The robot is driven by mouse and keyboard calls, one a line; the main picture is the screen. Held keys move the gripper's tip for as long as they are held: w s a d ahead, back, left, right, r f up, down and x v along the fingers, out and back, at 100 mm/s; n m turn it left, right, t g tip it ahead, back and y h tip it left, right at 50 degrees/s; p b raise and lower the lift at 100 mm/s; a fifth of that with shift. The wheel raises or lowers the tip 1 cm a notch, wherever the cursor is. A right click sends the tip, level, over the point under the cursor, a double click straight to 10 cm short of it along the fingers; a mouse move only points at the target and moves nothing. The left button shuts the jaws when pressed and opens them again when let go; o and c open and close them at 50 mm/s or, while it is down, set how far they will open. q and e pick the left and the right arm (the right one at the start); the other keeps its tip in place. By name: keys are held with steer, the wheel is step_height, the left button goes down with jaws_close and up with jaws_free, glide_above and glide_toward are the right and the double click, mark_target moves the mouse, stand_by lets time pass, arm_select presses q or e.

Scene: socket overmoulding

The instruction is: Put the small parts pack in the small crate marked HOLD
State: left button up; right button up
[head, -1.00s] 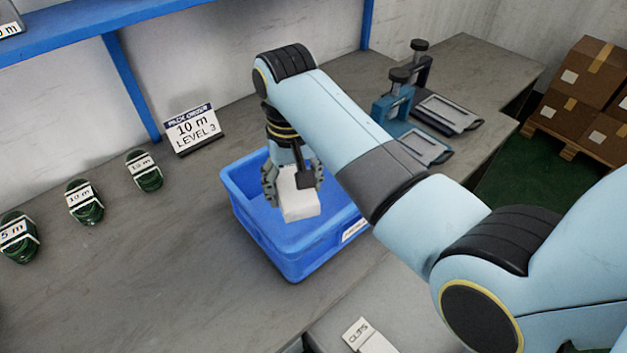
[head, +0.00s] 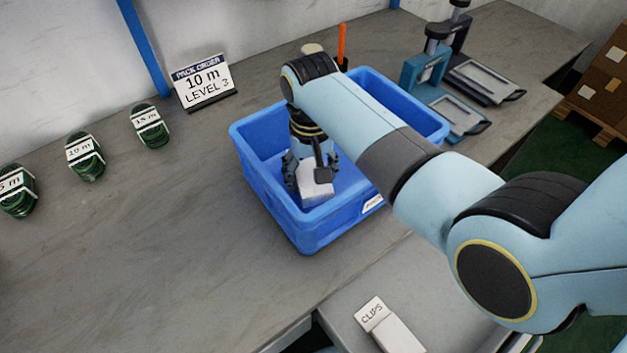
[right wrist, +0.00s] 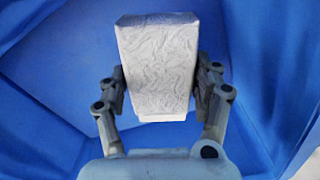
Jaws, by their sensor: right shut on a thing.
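The small parts pack (head: 317,191) is a pale grey-white block. My right gripper (head: 314,178) is shut on it and holds it inside the blue crate (head: 275,215). The crate stands on the bench and has a white label at its front right, partly hidden by my right arm; I cannot read it. In the right wrist view the pack (right wrist: 158,65) sits between both fingers, with blue crate walls (right wrist: 50,75) around it. I cannot tell whether the pack touches the crate floor. My left gripper is not in view.
Several green coils (head: 85,157) with white labels lie to the left. A sign (head: 204,82) reading "PACK ORDER 10 m LEVEL 3" stands behind. Blue and dark clamp fixtures (head: 428,68) stand at the back right. A white CLIPS block (head: 390,325) is at the front.

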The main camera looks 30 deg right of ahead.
mark_target(311, 173)
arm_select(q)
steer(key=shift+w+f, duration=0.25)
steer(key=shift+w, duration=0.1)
arm_select(e)
steer(key=shift+f, duration=1.65)
steer(key=shift+f+b, duration=0.2)
steer(key=shift+b, duration=0.1)
steer(key=o, duration=1.2)
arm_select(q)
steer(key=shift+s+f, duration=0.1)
arm_select(e)
steer(key=shift+r, duration=0.1)
steer(key=shift+r, duration=0.3)
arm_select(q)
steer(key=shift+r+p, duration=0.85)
arm_select(e)
step_height(311, 173, up, 12)
steer(key=shift+f, duration=0.2)
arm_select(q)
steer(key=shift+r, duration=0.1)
arm_select(e)
steer(key=shift+r, duration=0.1)
